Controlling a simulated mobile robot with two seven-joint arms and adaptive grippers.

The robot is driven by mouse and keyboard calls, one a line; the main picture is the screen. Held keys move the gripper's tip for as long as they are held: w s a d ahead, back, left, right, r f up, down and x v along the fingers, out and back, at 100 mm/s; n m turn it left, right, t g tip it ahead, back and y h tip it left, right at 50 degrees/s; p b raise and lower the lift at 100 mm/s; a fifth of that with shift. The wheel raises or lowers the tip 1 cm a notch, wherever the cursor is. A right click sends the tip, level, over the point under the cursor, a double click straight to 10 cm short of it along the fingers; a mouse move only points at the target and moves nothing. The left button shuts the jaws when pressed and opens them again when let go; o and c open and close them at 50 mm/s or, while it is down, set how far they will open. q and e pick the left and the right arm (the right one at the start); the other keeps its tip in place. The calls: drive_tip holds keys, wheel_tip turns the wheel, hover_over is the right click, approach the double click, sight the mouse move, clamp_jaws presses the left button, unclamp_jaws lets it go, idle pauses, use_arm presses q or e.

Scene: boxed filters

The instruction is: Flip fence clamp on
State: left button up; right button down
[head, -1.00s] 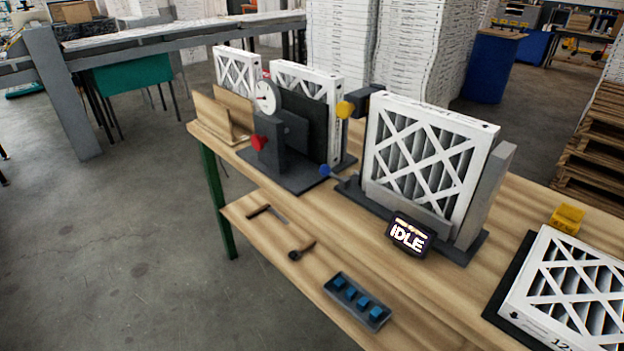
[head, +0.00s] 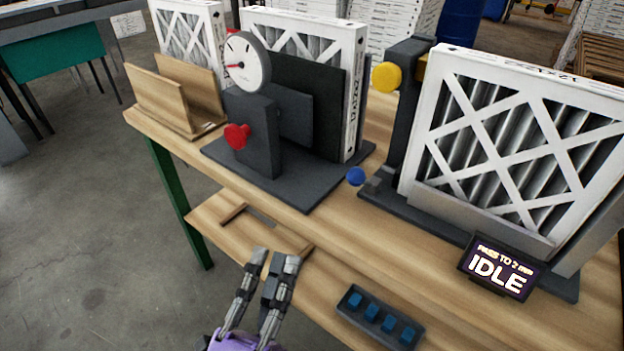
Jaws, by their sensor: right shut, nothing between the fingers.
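A test station with a white-framed filter (head: 520,140) stands on a dark base (head: 425,220) at the right. A small lever with a blue ball (head: 356,176) sticks out at its left front; a yellow knob (head: 386,76) is on its dark post. I cannot tell for certain which part is the fence clamp. A screen (head: 500,266) reads IDLE. My right gripper (head: 275,260) is shut and empty at the bottom of the head view, below and left of the blue ball and apart from it. My left gripper is out of view.
A gauge fixture with a dial (head: 247,63) and a red knob (head: 237,136) stands left of the station, another filter (head: 350,90) behind it. A wooden holder (head: 175,100) is further left. A tray of blue pieces (head: 381,317) lies in front.

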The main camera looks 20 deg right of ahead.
drive_tip(key=s+d+f+m+g+h, duration=0.1)
drive_tip(key=d+m+g+h, duration=0.1)
drive_tip(key=d+g+h, duration=0.1)
drive_tip(key=m+p, duration=0.1)
drive_tip(key=p, duration=0.1)
approach(351, 183)
drive_tip(key=p+x, duration=0.1)
drive_tip(key=x, duration=0.4)
drive_tip(key=shift+w+d+r+p, duration=0.15)
drive_tip(key=shift+w+r+p, duration=0.1)
drive_tip(key=shift+r+p, duration=0.1)
drive_tip(key=shift+w+d, duration=0.35)
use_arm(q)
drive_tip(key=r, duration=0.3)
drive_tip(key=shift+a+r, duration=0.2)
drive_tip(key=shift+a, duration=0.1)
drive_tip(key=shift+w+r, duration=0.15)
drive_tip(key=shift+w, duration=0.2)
use_arm(e)
drive_tip(key=shift+g, duration=0.3)
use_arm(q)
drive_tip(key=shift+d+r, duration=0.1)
use_arm(e)
drive_tip(key=shift+w+r, duration=0.1)
drive_tip(key=shift+w, duration=0.05)
